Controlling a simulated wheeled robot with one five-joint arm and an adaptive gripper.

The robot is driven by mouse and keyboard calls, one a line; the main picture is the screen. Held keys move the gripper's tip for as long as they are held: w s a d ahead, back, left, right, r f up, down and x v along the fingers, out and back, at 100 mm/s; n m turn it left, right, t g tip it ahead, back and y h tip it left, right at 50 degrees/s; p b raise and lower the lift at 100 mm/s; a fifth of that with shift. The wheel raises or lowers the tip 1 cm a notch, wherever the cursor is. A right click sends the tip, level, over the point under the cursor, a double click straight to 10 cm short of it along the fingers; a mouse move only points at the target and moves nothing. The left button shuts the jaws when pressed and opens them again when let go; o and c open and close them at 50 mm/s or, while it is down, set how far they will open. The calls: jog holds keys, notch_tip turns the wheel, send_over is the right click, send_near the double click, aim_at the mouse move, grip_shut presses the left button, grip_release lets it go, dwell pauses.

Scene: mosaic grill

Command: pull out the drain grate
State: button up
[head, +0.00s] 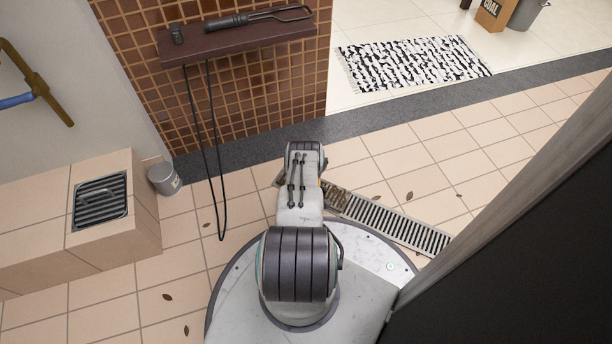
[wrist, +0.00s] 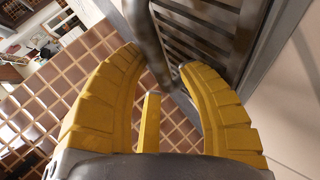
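A long slotted metal drain grate (head: 395,224) runs diagonally across the tiled floor, right of my arm in the head view. A brownish, dirty-looking section (head: 337,197) of the channel shows at its near-arm end. In the wrist view a slotted grate (wrist: 200,38) in a grey frame fills the upper right, close beyond the fingertips. My gripper (wrist: 160,62) has its yellow fingers apart. A dark grey bar (wrist: 146,40) passes in the gap between the fingertips; I cannot tell whether they touch it. My arm hides the gripper in the head view.
A second dark grate (head: 100,203) sits in a tiled block at left, beside a small grey bucket (head: 163,179). A shelf (head: 237,37) with a hanging black cord (head: 215,170) is on the mosaic wall. A dark panel (head: 520,210) borders the right. Floor beyond the drain is open.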

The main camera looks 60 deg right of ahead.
dwell(0.4)
grip_shut()
jog(key=shift+d, duration=0.15)
